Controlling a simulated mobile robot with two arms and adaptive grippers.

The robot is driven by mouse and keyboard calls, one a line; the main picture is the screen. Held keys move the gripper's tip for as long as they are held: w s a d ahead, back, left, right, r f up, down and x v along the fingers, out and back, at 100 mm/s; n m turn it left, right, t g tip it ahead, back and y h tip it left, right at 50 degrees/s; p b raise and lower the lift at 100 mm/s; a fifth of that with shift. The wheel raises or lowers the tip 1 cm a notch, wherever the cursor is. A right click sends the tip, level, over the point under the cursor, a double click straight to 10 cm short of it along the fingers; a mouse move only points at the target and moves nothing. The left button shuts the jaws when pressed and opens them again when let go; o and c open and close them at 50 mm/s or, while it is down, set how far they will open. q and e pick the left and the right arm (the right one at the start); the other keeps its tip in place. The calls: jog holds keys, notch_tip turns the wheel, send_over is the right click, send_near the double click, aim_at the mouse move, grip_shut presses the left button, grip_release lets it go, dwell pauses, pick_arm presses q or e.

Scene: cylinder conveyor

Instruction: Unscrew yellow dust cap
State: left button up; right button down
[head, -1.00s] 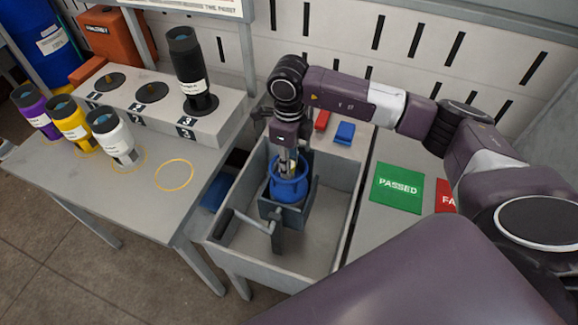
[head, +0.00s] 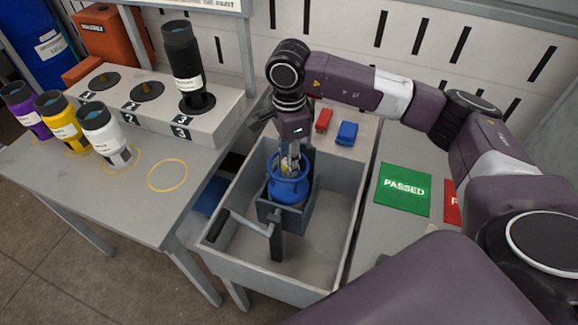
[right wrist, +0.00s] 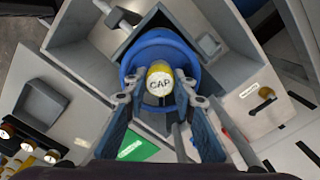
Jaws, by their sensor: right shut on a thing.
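The yellow dust cap (right wrist: 159,80), with a white top reading "CAP", sits on the blue cylinder (right wrist: 150,48) in the right wrist view. The same blue cylinder (head: 289,187) stands upright in a grey vise (head: 268,212) inside the grey bin in the head view. My right gripper (head: 290,160) points down at the cylinder's top, its fingers on either side of the cap. It is shut on the cap; the fingertips (right wrist: 159,100) show close around it in the right wrist view. The cap is mostly hidden by the fingers in the head view. My left gripper is not in view.
The grey bin (head: 345,215) surrounds the vise, whose crank handle sticks out at the front left. Purple (head: 27,112), yellow (head: 62,122) and white (head: 105,137) cylinders stand on the left table. A black cylinder (head: 184,68) stands on the grey block. A green PASSED mat (head: 404,190) lies right.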

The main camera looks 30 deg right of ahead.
jog(key=shift+n, duration=0.4)
jog(key=n+b, duration=0.2)
jog(key=n, duration=0.1)
jog(key=shift+f+b, duration=0.25)
jog(key=shift+b, duration=0.1)
jog(key=n+b, duration=0.1)
jog(key=n, duration=0.1)
jog(key=shift+r+n, duration=0.2)
jog(key=shift+n, duration=0.2)
jog(key=shift+s, duration=0.1)
jog(key=c, duration=1.7)
grip_release()
jog(key=shift+r, duration=0.1)
